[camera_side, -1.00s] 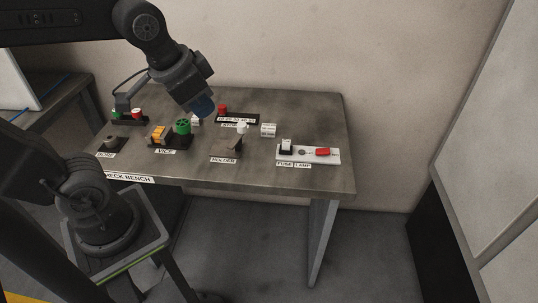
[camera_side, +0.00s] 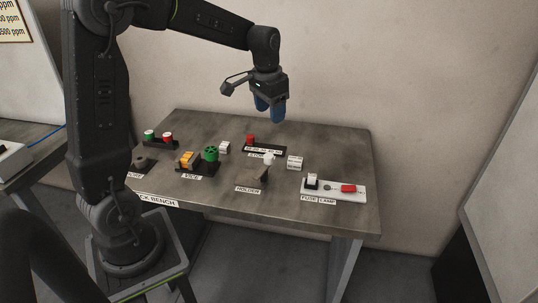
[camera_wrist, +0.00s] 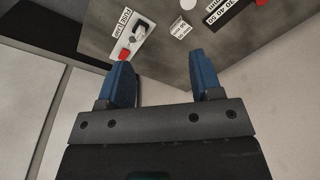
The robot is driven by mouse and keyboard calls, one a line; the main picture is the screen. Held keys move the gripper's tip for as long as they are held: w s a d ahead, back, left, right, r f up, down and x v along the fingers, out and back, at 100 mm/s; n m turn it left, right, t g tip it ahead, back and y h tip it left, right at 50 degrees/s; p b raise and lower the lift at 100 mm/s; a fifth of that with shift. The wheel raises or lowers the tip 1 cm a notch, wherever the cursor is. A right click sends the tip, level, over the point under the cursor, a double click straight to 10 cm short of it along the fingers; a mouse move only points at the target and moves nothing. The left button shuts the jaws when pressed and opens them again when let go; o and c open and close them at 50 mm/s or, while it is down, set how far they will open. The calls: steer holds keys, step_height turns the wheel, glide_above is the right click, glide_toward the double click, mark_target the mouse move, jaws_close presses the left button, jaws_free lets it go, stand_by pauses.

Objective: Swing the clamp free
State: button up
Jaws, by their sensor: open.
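My gripper (camera_side: 270,108) is open and empty, with two blue fingers, high above the back of the bench. In the wrist view my gripper (camera_wrist: 162,76) shows its fingers apart with nothing between them. No part is labelled as a clamp. The holder (camera_side: 258,176) is a dark stand with a white-topped part (camera_side: 268,159) on it, below my gripper and nearer the bench's front. The vice (camera_side: 187,161) holds an orange block, with a green round knob (camera_side: 211,153) at its right. I cannot tell which part is the clamp.
The grey bench (camera_side: 225,194) also carries a white fuse and lamp board (camera_side: 330,191) with a red part (camera_side: 348,188), a labelled white block (camera_side: 295,162), a store strip (camera_side: 265,149) with a red cap (camera_side: 250,139), and a button box (camera_side: 160,142). A wall stands behind.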

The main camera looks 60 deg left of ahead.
steer(key=g, duration=0.1)
glide_above(266, 155)
steer(key=d, duration=0.1)
step_height(266, 155, down, 5)
steer(key=f, duration=1.4)
steer(key=shift+w+a+f, duration=0.2)
steer(key=shift+w+f, duration=0.05)
steer(key=shift+w, duration=0.05)
steer(key=c, duration=0.9)
steer(key=shift+s+a+n, duration=0.15)
steer(key=shift+a+n, duration=0.05)
steer(key=shift+n, duration=0.65)
steer(key=shift+s+a+n, duration=0.1)
steer(key=shift+a+n, duration=0.05)
steer(key=shift+n, duration=0.7)
steer(key=o, duration=0.9)
